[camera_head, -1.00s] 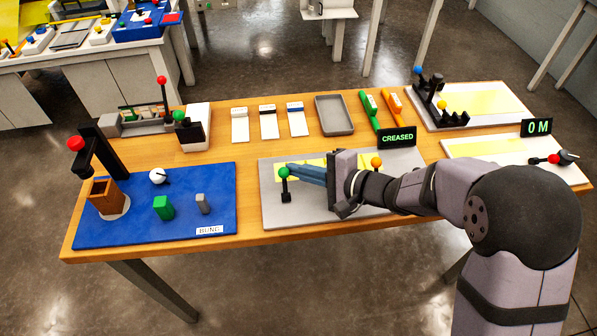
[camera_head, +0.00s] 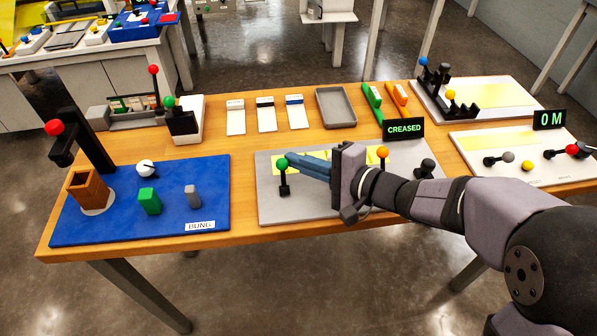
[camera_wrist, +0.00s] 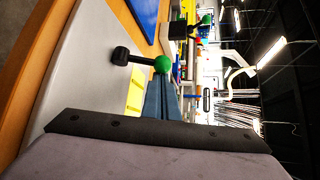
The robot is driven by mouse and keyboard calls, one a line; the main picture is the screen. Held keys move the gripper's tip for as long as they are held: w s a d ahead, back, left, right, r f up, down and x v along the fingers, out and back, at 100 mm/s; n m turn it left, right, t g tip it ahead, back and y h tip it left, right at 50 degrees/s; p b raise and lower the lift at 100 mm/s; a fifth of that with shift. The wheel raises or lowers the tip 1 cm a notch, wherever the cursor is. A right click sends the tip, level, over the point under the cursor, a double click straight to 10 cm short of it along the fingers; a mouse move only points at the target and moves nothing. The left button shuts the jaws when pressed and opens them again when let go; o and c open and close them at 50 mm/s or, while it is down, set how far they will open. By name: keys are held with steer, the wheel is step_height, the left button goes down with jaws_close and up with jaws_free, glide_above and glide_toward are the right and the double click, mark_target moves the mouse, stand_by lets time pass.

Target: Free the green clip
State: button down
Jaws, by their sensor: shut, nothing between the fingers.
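The green clip, a green ball (camera_head: 282,164) on a short black post, stands upright on the left part of the grey plate (camera_head: 272,210). A yellow sheet (camera_head: 320,162) lies on that plate, partly hidden by my fingers. My gripper (camera_head: 292,158) is shut and empty, reaching in from the right. Its blue fingertips end right beside the green ball; I cannot tell whether they touch. In the wrist view, the green ball (camera_wrist: 162,64) sits just beyond the shut fingertips (camera_wrist: 163,80), with its black post to the left.
An orange-topped clip (camera_head: 382,152) stands beyond my wrist, with a black knob (camera_head: 427,168) to its right. A display reading CREASED (camera_head: 404,127) stands behind the plate. A blue mat (camera_head: 120,220) with blocks lies left. A grey tray (camera_head: 336,107) is behind.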

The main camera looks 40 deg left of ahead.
mark_target(282, 171)
steer(key=shift+s+d+n+t+y+b, duration=0.15)
steer(key=shift+s+d+n+y+b, duration=0.4)
steer(key=shift+b, duration=3)
steer(key=shift+s+d+n+t+y+b, duration=0.2)
steer(key=shift+n+y+b, duration=0.5)
steer(key=shift+b, duration=2.8)
steer(key=b, duration=0.4)
steer(key=shift+s+d+b, duration=0.35)
steer(key=shift+s+b, duration=0.05)
steer(key=s+d+b, duration=0.1)
steer(key=b, duration=0.6)
steer(key=shift+s+d+f, duration=0.15)
steer(key=shift+f, duration=0.25)
steer(key=y+b, duration=0.1)
steer(key=b, duration=0.2)
steer(key=shift+s+d+n, duration=0.15)
steer(key=shift+d+n, duration=0.05)
steer(key=shift+n, duration=0.15)
steer(key=shift+s+d+b, duration=0.15)
steer(key=shift+s+b, duration=0.05)
steer(key=shift+b, duration=0.9)
steer(key=shift+r+b, duration=0.2)
steer(key=shift+b, duration=0.1)
steer(key=shift+d, duration=0.1)
